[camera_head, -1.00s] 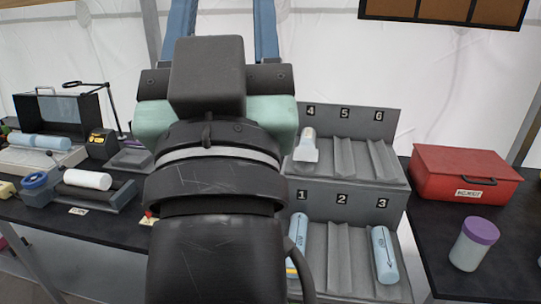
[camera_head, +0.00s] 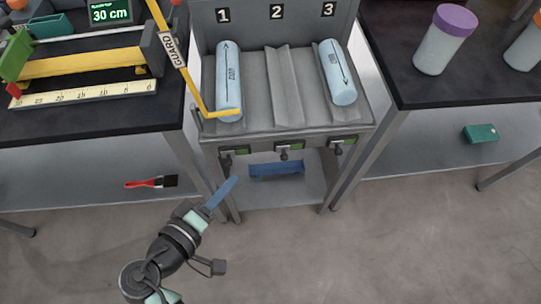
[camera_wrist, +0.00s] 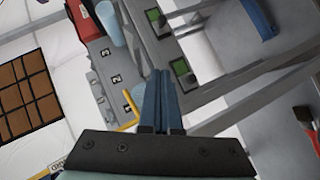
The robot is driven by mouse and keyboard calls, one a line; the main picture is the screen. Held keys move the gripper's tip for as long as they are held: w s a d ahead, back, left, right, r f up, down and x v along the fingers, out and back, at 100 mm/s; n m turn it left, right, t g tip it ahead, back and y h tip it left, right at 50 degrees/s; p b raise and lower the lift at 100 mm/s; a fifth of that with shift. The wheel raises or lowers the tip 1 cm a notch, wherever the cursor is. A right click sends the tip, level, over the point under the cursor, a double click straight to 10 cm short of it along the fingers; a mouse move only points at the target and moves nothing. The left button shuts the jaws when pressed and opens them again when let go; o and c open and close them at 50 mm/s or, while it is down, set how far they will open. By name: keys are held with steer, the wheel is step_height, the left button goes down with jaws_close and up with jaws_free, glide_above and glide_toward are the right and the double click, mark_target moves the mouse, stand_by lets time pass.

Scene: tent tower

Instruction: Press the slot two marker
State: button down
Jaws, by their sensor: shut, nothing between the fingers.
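The grey rack (camera_head: 250,135) has slots numbered 1, 2 and 3, with a small green-and-black marker panel below each. The slot two marker (camera_head: 289,149) is the middle one on the front rail. My gripper (camera_head: 233,181) is shut and empty, in front of the rack and below and left of that marker in the head view, apart from it. In the wrist view, its blue fingers (camera_wrist: 161,75) lie together. A green-and-black panel (camera_wrist: 183,70) shows just right of their tips; I cannot tell which slot it belongs to.
A yellow guard bar (camera_head: 185,72) crosses in front of slot 1. Light-blue cylinders lie in slot 1 (camera_head: 229,75) and slot 3 (camera_head: 338,75); slot 2 (camera_head: 284,85) is empty. A blue object (camera_head: 277,170) sits below the rail. Black tables flank the rack.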

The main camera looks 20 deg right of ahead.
steer(key=shift+s+d+f, duration=0.1)
steer(key=shift+s+f, duration=0.35)
glide_toward(282, 152)
steer(key=x, duration=0.4)
steer(key=shift+w+f+b, duration=0.15)
steer(key=shift+w+b, duration=0.25)
steer(key=shift+w, duration=0.1)
steer(key=shift+s+d+f, duration=0.1)
steer(key=shift+d+f, duration=0.1)
steer(key=shift+d, duration=0.1)
